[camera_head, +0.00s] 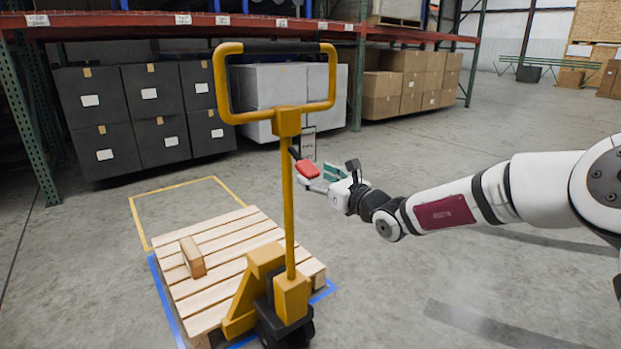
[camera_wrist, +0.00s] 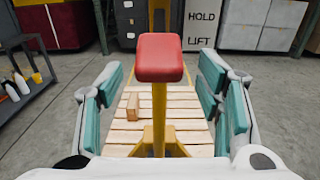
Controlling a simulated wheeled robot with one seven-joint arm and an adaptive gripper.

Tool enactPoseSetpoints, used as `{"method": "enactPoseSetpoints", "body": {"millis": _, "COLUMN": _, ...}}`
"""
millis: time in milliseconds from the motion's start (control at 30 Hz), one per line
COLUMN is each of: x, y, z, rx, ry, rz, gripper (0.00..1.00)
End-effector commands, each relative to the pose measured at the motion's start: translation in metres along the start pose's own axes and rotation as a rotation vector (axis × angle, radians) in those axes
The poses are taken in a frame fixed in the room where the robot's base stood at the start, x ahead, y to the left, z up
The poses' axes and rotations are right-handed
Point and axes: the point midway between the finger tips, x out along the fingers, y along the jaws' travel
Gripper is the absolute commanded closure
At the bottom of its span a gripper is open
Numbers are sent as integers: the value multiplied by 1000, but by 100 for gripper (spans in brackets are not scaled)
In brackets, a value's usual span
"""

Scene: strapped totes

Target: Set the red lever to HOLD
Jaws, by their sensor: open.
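The red lever (camera_head: 307,169) has a red knob on a short dark arm, fixed to the yellow post of a pallet jack (camera_head: 289,215). In the head view the knob hangs below the arm's root, by the lower end of a small sign plate (camera_head: 308,142). In the wrist view the plate (camera_wrist: 203,22) reads HOLD above LIFT. My gripper (camera_head: 322,176) is just right of the knob, jaws open. In the wrist view its teal-padded fingers (camera_wrist: 163,80) are spread wide to either side of the red knob (camera_wrist: 160,57), not visibly touching it.
The jack stands at a wooden pallet (camera_head: 222,262) with a small wood block (camera_head: 193,257) on it. Its yellow loop handle (camera_head: 227,90) rises above the lever. Racks with dark bins (camera_head: 100,105) and cardboard boxes (camera_head: 395,90) stand behind. The floor at right is mostly clear.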

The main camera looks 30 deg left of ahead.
Motion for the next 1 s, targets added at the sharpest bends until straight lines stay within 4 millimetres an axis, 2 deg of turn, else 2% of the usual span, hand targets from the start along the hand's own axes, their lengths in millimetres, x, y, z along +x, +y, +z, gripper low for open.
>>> {"method": "enactPoseSetpoints", "body": {"millis": 33, "x": 9, "y": 1, "z": -1, "rx": 0, "ry": -2, "rz": 1, "gripper": 40}}
{"method": "enactPoseSetpoints", "body": {"millis": 200, "x": 26, "y": 1, "z": 0, "rx": 0, "ry": -2, "rz": 2, "gripper": 40}}
{"method": "enactPoseSetpoints", "body": {"millis": 600, "x": 32, "y": 0, "z": 0, "rx": 0, "ry": 0, "rz": 0, "gripper": 40}}
{"method": "enactPoseSetpoints", "body": {"millis": 667, "x": 32, "y": 0, "z": 0, "rx": 0, "ry": 0, "rz": 0, "gripper": 51}}
{"method": "enactPoseSetpoints", "body": {"millis": 867, "x": 31, "y": 0, "z": 0, "rx": 0, "ry": 0, "rz": 0, "gripper": 97}}
{"method": "enactPoseSetpoints", "body": {"millis": 900, "x": 31, "y": 0, "z": 0, "rx": 0, "ry": 0, "rz": 0, "gripper": 100}}
{"method": "enactPoseSetpoints", "body": {"millis": 1000, "x": 31, "y": 0, "z": 1, "rx": -1, "ry": 1, "rz": 0, "gripper": 100}}
